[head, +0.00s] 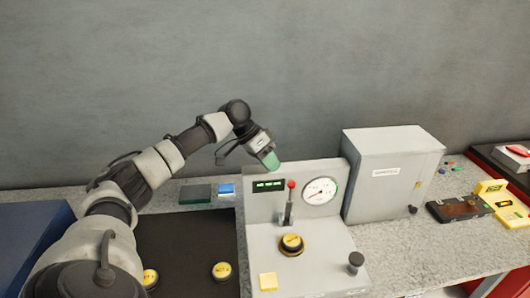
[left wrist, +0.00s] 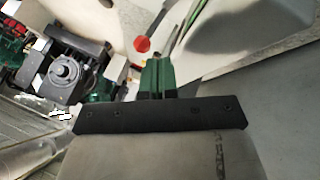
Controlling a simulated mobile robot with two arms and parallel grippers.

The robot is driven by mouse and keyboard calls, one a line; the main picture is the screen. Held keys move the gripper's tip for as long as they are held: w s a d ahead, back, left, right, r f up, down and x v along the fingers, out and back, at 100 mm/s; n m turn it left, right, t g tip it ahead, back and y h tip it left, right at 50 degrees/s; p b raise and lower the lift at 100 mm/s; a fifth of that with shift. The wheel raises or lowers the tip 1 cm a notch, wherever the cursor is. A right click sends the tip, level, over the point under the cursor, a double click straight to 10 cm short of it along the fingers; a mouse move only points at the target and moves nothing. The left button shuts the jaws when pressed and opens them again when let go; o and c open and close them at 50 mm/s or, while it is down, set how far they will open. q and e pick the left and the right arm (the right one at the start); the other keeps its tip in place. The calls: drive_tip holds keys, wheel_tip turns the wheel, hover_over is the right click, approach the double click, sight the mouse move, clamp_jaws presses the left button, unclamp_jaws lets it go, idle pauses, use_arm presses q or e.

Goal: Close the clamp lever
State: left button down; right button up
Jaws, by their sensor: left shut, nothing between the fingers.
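A lever with a red ball knob (head: 290,190) stands roughly upright on the light grey console (head: 325,240), in front of its back panel. It is the only clear lever in view; I cannot tell for certain that it is the clamp lever. The red knob also shows in the left wrist view (left wrist: 142,44), just beyond the fingertips. My left gripper (head: 271,161) has green fingers and is shut and empty. It is above and slightly left of the lever, apart from it in the head view. Its fingers show together in the left wrist view (left wrist: 157,76). My right gripper is not in view.
The back panel carries a round gauge (head: 320,190) and a green display (head: 268,185). A yellow-topped knob (head: 291,242) and a black knob (head: 355,261) stand on the console. A grey cabinet (head: 390,175) stands right of it. A dark mat (head: 187,250) lies to the left.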

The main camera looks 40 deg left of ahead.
sight(289, 200)
use_arm(q)
drive_tip(key=x, duration=0.4)
drive_tip(key=shift+d+f+p, duration=0.2)
drive_tip(key=shift+f+p, duration=0.05)
drive_tip(key=shift+p, duration=0.15)
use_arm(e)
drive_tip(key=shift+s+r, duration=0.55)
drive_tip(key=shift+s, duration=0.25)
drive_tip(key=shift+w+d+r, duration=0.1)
